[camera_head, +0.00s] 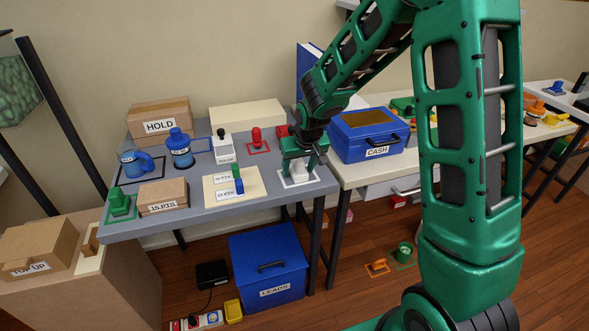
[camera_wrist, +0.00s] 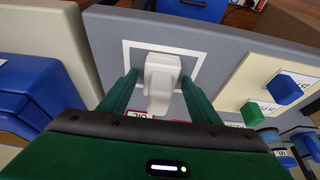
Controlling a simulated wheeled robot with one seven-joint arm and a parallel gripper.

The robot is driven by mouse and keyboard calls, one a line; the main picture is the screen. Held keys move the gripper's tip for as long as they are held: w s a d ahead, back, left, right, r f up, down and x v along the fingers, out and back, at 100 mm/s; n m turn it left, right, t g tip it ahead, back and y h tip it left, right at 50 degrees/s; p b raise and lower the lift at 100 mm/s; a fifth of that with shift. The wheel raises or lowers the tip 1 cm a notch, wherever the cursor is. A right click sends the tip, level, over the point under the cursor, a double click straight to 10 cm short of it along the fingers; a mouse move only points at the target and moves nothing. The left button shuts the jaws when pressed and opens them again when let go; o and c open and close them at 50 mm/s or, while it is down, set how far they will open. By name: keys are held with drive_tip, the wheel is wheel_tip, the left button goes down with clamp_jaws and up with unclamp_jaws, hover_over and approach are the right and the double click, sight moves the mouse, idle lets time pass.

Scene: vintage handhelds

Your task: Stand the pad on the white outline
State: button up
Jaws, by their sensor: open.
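A small white piece, apparently the pad (camera_wrist: 160,80), stands upright between my fingers at the right front of the grey table. It also shows below my gripper in the head view (camera_head: 297,168). My gripper (camera_wrist: 159,92) is open, with one finger on each side of the white piece and a visible gap to each. In the head view my gripper (camera_head: 299,165) is low over the table. The white outline (camera_wrist: 165,46) is a square on the grey top.
A cream board with green and blue pieces (camera_head: 215,200) lies left of my gripper. A blue CASH box (camera_head: 367,137) stands close on the right, on a neighbouring table. A white-and-black piece (camera_head: 222,150) and a red piece (camera_head: 256,138) stand behind. The grey table's front edge is near.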

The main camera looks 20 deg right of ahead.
drive_tip(key=v, duration=1.2)
drive_tip(key=s+d+r+m+g+h, duration=0.1)
drive_tip(key=s+d+r+m+g, duration=0.15)
drive_tip(key=s+d, duration=1.2)
drive_tip(key=s+d+m+g+y, duration=0.1)
drive_tip(key=s+m, duration=0.3)
drive_tip(key=s, duration=1.6)
drive_tip(key=shift+d+g, duration=0.35)
drive_tip(key=shift+g, duration=0.1)
drive_tip(key=shift+w+f, duration=0.2)
drive_tip(key=shift+w, duration=0.4)
